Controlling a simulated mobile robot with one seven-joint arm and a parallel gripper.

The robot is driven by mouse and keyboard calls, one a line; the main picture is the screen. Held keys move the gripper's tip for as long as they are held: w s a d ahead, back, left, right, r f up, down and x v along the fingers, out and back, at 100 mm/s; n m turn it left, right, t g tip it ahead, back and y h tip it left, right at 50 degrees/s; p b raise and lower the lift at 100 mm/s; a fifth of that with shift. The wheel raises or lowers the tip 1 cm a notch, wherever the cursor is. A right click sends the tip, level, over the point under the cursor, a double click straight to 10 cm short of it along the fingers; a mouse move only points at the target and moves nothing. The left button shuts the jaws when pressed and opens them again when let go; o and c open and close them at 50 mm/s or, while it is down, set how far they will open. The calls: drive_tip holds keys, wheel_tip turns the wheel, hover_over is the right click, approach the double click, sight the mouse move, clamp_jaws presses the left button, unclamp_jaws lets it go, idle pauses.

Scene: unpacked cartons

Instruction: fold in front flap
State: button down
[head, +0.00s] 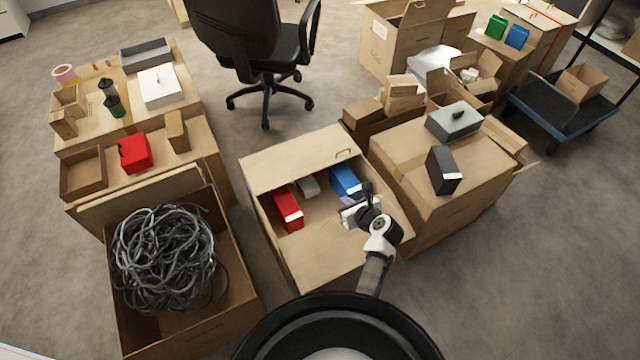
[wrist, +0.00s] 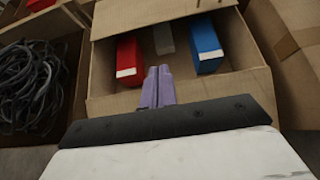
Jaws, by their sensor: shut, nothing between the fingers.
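The open carton (head: 316,257) stands in the middle of the head view, its far flap (head: 290,160) spread at the back. A red box (head: 288,209), a grey item (head: 308,187) and a blue box (head: 345,182) are inside. My gripper (head: 346,202) is shut and empty, over the right front part of the opening. In the wrist view, its purple fingers (wrist: 157,72) point into the carton between the red box (wrist: 129,58) and the blue box (wrist: 206,47). The near cardboard is partly hidden by my arm and gripper; I cannot tell the front flap's exact angle.
A carton of dark cables (head: 165,258) stands close on the left. A closed carton (head: 440,195) with a black box (head: 443,170) and a grey box (head: 454,122) on top stands close on the right. An office chair (head: 255,45) is behind, with free floor around it.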

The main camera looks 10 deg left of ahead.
drive_tip(key=w+a+f, duration=0.1)
drive_tip(key=w+a, duration=0.5)
drive_tip(key=w, duration=0.3)
drive_tip(key=w+a+f+b, duration=0.4)
drive_tip(key=w+f+b, duration=0.1)
drive_tip(key=f+b, duration=0.4)
drive_tip(key=shift+f, duration=0.75)
wheel_tip(320, 180, up, 7)
drive_tip(key=p, duration=0.7)
drive_tip(key=shift+w+a, duration=0.2)
drive_tip(key=shift+w, duration=0.05)
drive_tip(key=shift+r, duration=0.1)
